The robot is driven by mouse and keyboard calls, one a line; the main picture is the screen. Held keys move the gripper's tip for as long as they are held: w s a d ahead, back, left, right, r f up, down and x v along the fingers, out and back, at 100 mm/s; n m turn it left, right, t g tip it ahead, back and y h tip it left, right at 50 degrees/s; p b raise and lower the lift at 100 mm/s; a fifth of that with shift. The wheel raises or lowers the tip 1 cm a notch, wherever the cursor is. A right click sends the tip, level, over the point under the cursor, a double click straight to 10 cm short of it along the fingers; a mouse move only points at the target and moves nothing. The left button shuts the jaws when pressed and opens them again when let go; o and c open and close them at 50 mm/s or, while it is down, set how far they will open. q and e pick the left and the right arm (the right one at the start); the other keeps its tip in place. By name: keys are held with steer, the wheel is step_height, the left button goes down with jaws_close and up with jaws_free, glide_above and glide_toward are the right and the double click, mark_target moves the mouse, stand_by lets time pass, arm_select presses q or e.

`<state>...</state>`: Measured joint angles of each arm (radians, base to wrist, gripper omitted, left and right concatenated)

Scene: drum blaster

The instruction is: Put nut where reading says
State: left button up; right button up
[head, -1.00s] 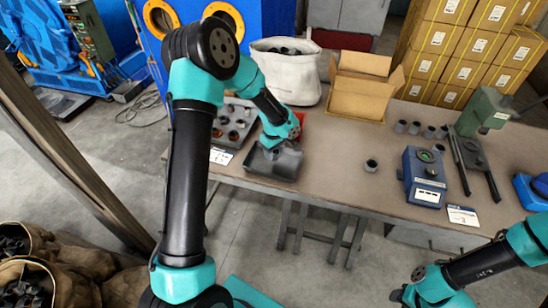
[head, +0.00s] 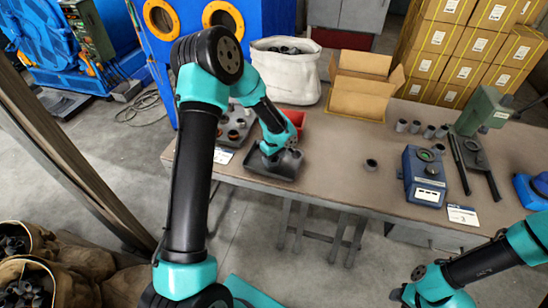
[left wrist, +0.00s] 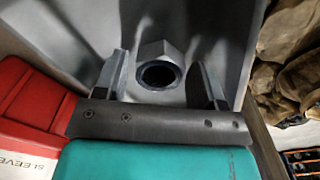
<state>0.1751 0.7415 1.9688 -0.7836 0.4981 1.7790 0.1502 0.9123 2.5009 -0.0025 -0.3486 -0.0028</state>
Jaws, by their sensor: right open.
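A grey metal nut (left wrist: 158,68) with a dark round hole lies in the grey tray (left wrist: 215,30) in the left wrist view. My left gripper (left wrist: 162,82) is open, with one finger on each side of the nut and visible gaps between. In the head view the left gripper (head: 270,158) is down at the grey tray (head: 288,175) at the table's near edge, and my wrist hides the nut. A blue gauge (head: 425,176) with a green round face and a small white display stands at the right; I cannot read its value.
A red bin (head: 295,118) stands just behind the tray; it is labelled SLEEVE in the left wrist view (left wrist: 30,105). A tray of round parts (head: 232,128) is to its left. A dark ring (head: 371,165) stands mid-table. Several grey cylinders (head: 415,127) and a green press (head: 482,110) are at right.

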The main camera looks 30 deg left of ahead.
arm_select(q)
steer(key=shift+o, duration=0.8)
steer(key=shift+r, duration=0.1)
step_height(320, 180, up, 12)
steer(key=shift+r, duration=0.25)
stand_by(0.3)
